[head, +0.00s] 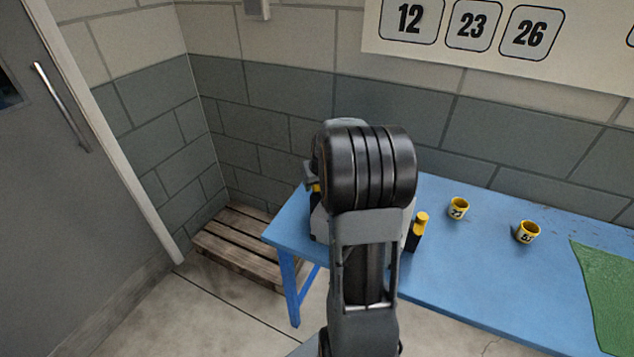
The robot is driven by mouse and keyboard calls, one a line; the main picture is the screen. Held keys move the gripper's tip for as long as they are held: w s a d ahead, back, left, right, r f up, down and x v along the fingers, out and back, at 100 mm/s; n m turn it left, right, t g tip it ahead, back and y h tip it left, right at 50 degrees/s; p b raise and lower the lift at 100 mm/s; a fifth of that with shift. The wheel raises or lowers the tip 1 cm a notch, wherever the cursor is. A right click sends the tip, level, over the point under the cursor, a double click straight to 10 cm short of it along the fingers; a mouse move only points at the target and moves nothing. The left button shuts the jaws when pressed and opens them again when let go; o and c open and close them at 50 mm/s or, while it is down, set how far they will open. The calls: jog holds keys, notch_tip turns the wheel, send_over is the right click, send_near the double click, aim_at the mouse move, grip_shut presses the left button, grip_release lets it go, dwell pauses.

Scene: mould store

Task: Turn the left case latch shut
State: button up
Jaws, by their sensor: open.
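A pale grey case (318,228) stands on the left end of the blue table, mostly hidden behind my arm. A small yellow part (316,188) shows at its left side; I cannot tell whether it is the left latch. My gripper (310,173) is almost wholly hidden behind my black wrist; only a dark grey piece that seems to belong to it juts out at the left, close to the yellow part. It is open. I cannot tell whether it touches the case.
A yellow and black upright object (416,233) stands just right of my arm on the blue table (470,275). A wooden pallet (240,245) lies left of the table.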

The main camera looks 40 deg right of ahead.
jog(key=shift+c, duration=0.4)
jog(key=c, duration=0.8)
jog(key=shift+c, duration=0.2)
